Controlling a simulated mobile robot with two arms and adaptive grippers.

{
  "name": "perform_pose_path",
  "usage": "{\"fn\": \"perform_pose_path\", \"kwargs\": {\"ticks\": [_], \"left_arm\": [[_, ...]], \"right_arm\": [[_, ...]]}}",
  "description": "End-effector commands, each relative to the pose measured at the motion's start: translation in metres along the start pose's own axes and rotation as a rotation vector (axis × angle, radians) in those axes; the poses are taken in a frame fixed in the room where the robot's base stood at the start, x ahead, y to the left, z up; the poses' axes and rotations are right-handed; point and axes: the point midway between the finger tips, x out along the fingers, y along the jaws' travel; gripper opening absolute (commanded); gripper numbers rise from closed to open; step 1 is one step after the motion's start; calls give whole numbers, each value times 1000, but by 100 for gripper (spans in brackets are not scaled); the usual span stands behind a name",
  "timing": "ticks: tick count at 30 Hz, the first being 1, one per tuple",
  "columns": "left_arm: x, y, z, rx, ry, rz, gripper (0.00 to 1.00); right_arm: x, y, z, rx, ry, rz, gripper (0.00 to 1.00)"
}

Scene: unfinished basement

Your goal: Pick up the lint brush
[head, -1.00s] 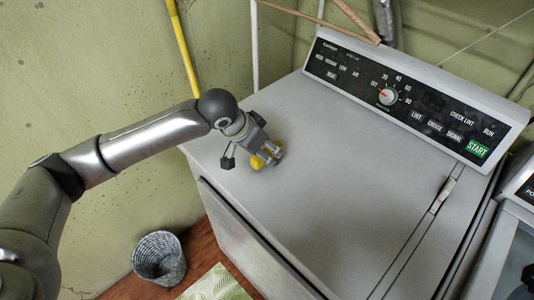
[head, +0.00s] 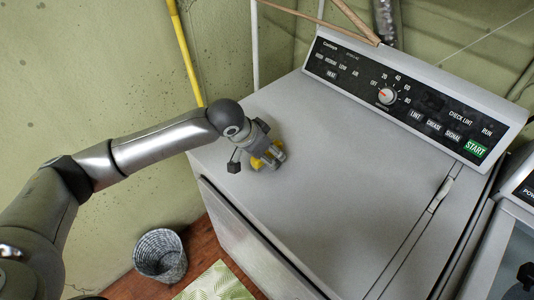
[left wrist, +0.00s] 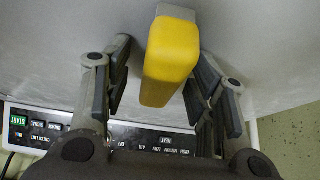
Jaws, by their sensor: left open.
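The lint brush (head: 257,163), yellow with a grey part, lies on the dryer top near its left edge. In the left wrist view the brush (left wrist: 171,62) shows its yellow end between the two fingers. My left gripper (left wrist: 160,88) is open, with a finger on each side of the brush and a visible gap to the left finger; the right finger is close to it. In the head view my left gripper (head: 258,158) is over the brush and partly hides it. A small dark piece at the right edge may be part of my right gripper (head: 527,275).
The grey dryer top (head: 340,200) is otherwise clear. Its control panel (head: 410,95) rises at the back. A woven basket (head: 160,256) stands on the floor at left beside a leafy mat (head: 217,284). A yellow pole (head: 186,55) leans on the wall.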

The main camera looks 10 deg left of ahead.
Motion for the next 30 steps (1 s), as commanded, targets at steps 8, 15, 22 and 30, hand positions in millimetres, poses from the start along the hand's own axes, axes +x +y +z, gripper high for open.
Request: {"fn": "perform_pose_path", "kwargs": {"ticks": [8, 15, 22, 30], "left_arm": [[1, 0, 1, 0, 0, 0, 52], [1, 0, 1, 0, 0, 0, 42], [1, 0, 1, 0, -1, 0, 12], [2, 0, 2, -1, -2, -1, 0]], "right_arm": [[-3, -3, 1, 0, -2, -3, 0], [-2, -2, 1, 0, -2, -3, 0], [-2, -2, 1, 1, -3, -2, 0], [-2, 1, 2, 0, -3, 2, 0]]}}
